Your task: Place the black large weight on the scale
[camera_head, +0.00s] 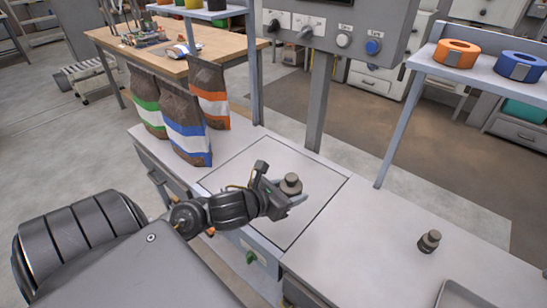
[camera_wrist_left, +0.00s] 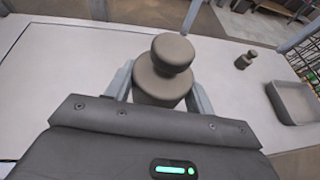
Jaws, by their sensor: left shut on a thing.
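A dark weight (camera_head: 291,184) with a narrow neck and a round knob is between the fingers of my left gripper (camera_head: 285,194). The left wrist view shows the same weight (camera_wrist_left: 164,76) upright, with a grey finger on each side of it. My left gripper is shut on it. The weight is over the scale plate (camera_head: 240,168), a light square with a dark outline set in the bench top. I cannot tell whether its base touches the plate. A smaller dark weight (camera_head: 429,241) stands on the bench to the right; it also shows in the wrist view (camera_wrist_left: 246,60). My right gripper is not in view.
Several filled bags (camera_head: 187,130) stand at the plate's back left. A grey post (camera_head: 318,100) carries a control panel (camera_head: 335,25) behind the plate. A metal tray (camera_head: 470,294) lies at the front right. The bench right of the plate is mostly clear.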

